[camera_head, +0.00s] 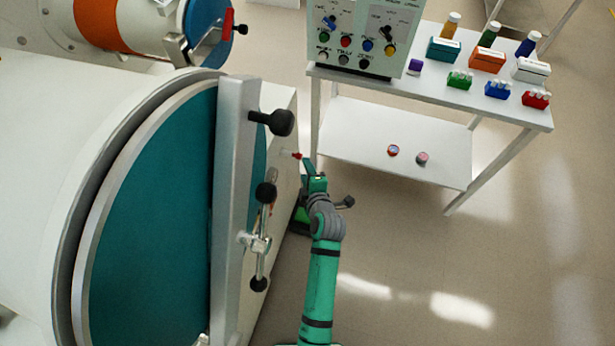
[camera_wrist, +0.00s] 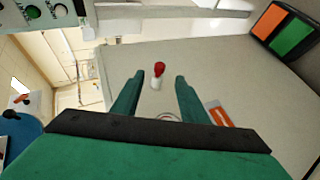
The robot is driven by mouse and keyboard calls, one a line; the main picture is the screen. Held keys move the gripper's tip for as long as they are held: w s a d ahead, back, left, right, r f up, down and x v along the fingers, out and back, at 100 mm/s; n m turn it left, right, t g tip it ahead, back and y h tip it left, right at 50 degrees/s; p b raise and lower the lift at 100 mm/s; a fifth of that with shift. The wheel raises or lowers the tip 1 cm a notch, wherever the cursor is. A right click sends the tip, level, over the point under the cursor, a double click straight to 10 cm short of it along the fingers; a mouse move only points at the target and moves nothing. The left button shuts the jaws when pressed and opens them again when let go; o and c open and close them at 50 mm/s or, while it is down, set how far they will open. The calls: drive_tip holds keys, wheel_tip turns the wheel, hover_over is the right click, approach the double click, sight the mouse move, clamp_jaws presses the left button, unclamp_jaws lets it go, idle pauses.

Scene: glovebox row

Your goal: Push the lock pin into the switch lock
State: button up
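The red-tipped lock pin (camera_head: 297,155) stands out from the pale side panel of the glovebox in the head view. In the wrist view its red end (camera_wrist: 159,68) sits on a short white stem, which I take as the switch lock (camera_wrist: 156,84). My gripper (camera_head: 309,168) is close beside the pin. In the wrist view my gripper (camera_wrist: 156,90) is open, its two green fingers apart, with the pin appearing between the fingertips. Nothing is held. I cannot tell whether the fingers touch the pin or how deep it sits.
The large teal glovebox door (camera_head: 150,200) with a metal bar (camera_head: 232,200) and black knob (camera_head: 282,122) lies left of my arm. A white table (camera_head: 400,90) with a control box (camera_head: 362,30) stands behind. An orange label (camera_wrist: 220,117) is on the panel. Floor at right is clear.

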sight(300, 158)
drive_tip(key=shift+x, duration=3.55)
clamp_jaws()
